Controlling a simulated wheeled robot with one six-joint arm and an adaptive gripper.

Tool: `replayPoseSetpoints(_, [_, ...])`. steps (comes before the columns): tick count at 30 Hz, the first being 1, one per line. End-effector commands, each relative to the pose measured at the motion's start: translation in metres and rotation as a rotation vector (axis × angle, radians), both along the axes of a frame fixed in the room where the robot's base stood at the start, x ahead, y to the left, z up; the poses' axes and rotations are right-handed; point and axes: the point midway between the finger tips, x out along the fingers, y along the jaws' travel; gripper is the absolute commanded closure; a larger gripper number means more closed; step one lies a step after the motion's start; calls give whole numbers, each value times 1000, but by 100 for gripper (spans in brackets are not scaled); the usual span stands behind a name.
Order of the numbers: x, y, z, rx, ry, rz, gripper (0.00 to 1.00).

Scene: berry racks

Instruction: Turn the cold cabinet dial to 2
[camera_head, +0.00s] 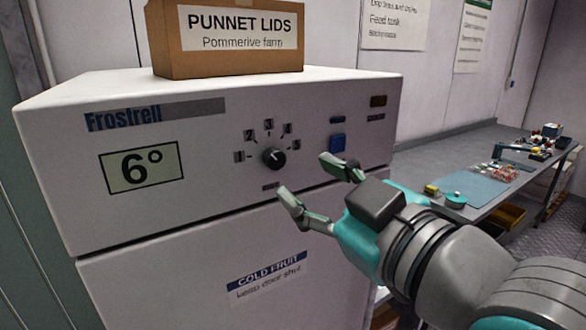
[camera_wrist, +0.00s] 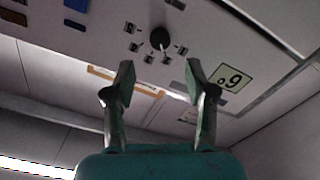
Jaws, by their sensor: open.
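The cold cabinet (camera_head: 210,215) is a white box with a "Frostrell" label and a display (camera_head: 142,167) reading 6°. Its dial (camera_head: 273,158) is a small dark round knob ringed by marks 1 to 5, with 2 at its upper left. I cannot tell for sure which mark its pointer faces. My gripper (camera_head: 303,174) is open and empty, in front of the panel, to the lower right of the dial. In the wrist view the dial (camera_wrist: 159,38) lies beyond the gap between my fingertips (camera_wrist: 158,67), apart from them.
A "Punnet lids" carton (camera_head: 228,40) stands on the cabinet. A bench (camera_head: 430,152) with small items runs along the right.

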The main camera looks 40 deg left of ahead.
Motion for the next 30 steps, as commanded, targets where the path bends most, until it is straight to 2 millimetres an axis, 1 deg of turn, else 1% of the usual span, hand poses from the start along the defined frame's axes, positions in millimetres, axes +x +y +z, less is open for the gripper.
replayPoseSetpoints(1, [-3, -10, 0, 1, -2, -4, 45])
replayPoseSetpoints(3, [-7, -20, 0, 1, -2, -4, 45])
replayPoseSetpoints(6, [-12, -31, 0, 0, 0, -3, 45])
replayPoseSetpoints(9, [-15, -37, 0, 0, 0, -1, 45])
replayPoseSetpoints(14, [-17, -40, 0, 0, 1, 0, 45])
replayPoseSetpoints(26, [-16, -40, 0, 0, 1, 0, 45])
replayPoseSetpoints(30, [-12, -41, -7, 7, 18, -9, 45])
